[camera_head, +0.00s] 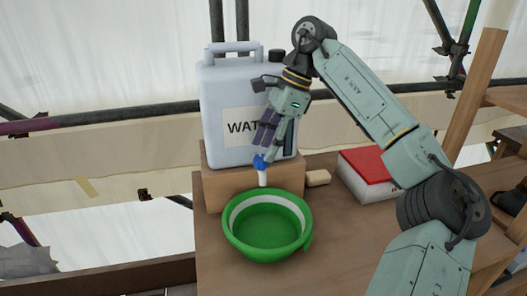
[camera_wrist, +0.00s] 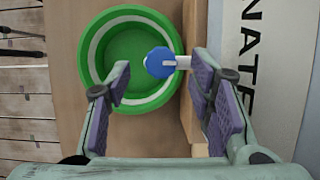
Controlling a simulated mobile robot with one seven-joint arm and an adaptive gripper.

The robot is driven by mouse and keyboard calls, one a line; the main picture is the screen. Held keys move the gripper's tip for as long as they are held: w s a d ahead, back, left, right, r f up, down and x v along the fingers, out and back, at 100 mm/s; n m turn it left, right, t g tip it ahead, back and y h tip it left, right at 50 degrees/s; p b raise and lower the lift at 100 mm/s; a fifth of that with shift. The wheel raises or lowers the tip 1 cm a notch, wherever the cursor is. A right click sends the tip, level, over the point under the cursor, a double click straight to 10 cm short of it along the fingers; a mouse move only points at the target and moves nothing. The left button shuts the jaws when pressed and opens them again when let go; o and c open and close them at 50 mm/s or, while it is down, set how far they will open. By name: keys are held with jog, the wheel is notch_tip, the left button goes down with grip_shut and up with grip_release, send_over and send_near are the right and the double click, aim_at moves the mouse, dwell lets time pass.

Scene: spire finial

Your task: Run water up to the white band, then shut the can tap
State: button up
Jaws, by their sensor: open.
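The pale grey water can (camera_head: 225,105) stands upright on a wooden block. Its blue tap knob (camera_head: 260,162) sits low at the front, above a short white spout (camera_head: 263,180). The green basin (camera_head: 236,247) is on the table below the tap, with a white band (camera_head: 238,211) around its inner wall. I cannot make out a water surface or a stream. My gripper (camera_head: 266,146) points down just above the knob. In the wrist view my gripper (camera_wrist: 160,82) is open, and the blue knob (camera_wrist: 160,62) shows between and just beyond its fingertips, apparently not touched.
The wooden block (camera_head: 225,190) holds the can behind the basin. A small tan block (camera_head: 317,178) and a white box with a red top (camera_head: 368,166) are to the right. Scaffold tubes run behind. The table in front of the basin is clear.

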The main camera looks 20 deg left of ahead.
aim_at(261, 162)
jog(key=shift+x, duration=1.4)
jog(key=shift+c, duration=0.3)
jog(key=c, duration=1.1)
